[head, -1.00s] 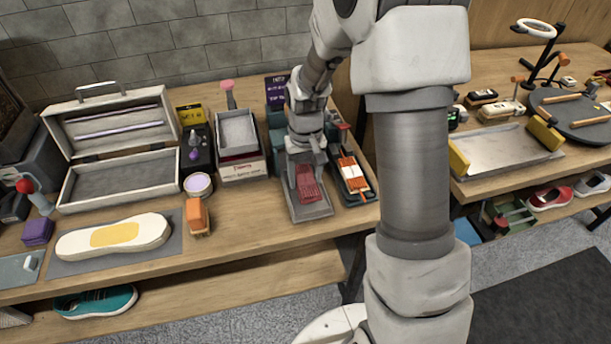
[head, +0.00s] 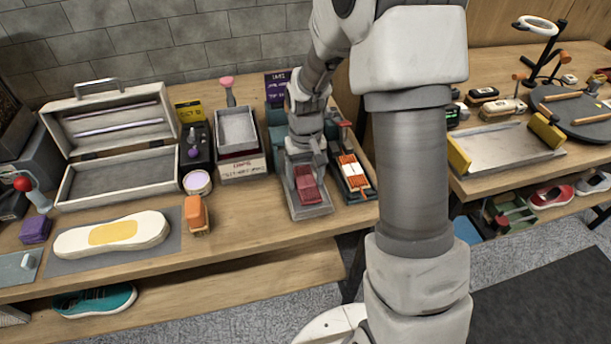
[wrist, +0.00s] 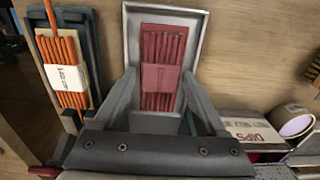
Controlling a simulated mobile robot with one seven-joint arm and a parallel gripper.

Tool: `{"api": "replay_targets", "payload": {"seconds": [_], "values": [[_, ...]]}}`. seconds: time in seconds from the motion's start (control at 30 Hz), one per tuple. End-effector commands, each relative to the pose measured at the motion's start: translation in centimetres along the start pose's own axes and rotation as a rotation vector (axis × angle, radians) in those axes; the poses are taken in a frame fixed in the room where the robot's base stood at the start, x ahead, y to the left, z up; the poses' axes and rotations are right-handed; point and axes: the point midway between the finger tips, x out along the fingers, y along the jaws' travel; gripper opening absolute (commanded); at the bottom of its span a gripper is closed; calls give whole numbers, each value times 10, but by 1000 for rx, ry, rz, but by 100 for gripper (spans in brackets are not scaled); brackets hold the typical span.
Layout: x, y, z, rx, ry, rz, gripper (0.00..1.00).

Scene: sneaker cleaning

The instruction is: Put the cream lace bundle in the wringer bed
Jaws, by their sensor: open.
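I cannot make out a cream lace bundle in either view. A red lace bundle (wrist: 163,48) with a red band lies in a grey, light-rimmed tray (wrist: 166,13); in the head view the bundle (head: 310,186) and tray (head: 310,212) are at the table's front edge. My gripper (wrist: 160,84) is open, its fingers either side of the bundle's near part in the picture; contact cannot be told. In the head view my gripper (head: 306,165) is over the tray. An orange lace bundle (wrist: 63,50) with a white band lies in a teal holder (wrist: 92,40). Which one is the wringer bed is unclear.
A grey box (head: 238,128), a lavender-topped tin (head: 198,182) and an orange brush (head: 196,214) stand left of the tray. An open case (head: 115,195) and a shoe sole (head: 75,238) lie farther left. A second table with a metal tray (head: 500,160) is at right.

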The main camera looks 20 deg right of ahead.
Motion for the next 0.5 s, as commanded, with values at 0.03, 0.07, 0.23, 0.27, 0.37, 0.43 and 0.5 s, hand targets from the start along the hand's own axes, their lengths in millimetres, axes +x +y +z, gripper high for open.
{"api": "replay_targets", "payload": {"seconds": [0.03,0.07,0.23,0.27,0.37,0.43,0.5], "values": [[-10,0,-2,0,5,0,94],[-13,0,-2,0,6,0,94],[-47,0,-2,1,10,0,94],[-54,0,-2,1,10,0,94],[-77,0,-2,0,10,1,94],[-92,0,-2,0,9,1,94],[-105,0,-2,0,8,1,94]]}}
